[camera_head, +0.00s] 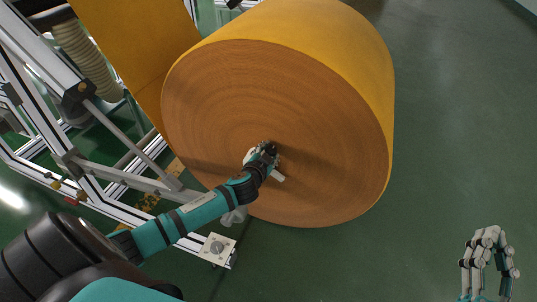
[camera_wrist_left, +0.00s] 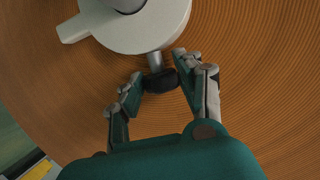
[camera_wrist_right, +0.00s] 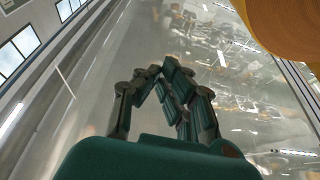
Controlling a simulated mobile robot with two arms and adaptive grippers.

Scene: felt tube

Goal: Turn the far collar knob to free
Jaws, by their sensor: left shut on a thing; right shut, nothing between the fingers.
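A large roll of yellow felt (camera_head: 335,120) stands with its round, brown, ringed end face towards me. A pale grey collar (camera_wrist_left: 150,30) with a side tab sits at the middle of that face. A short metal stem with a black knob (camera_wrist_left: 160,81) sticks out from the collar's rim. My left gripper (camera_wrist_left: 158,84) is shut on the black knob, one finger on each side. In the head view my left gripper (camera_head: 265,155) covers most of the collar. My right gripper (camera_head: 490,238) is shut and empty, low at the right, away from the roll.
A metal frame (camera_head: 130,165) with rails stands left of the roll. A yellow felt sheet (camera_head: 140,40) hangs behind it. A small box with a round grey knob (camera_head: 217,248) sits low near my left arm. The green floor at right is clear.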

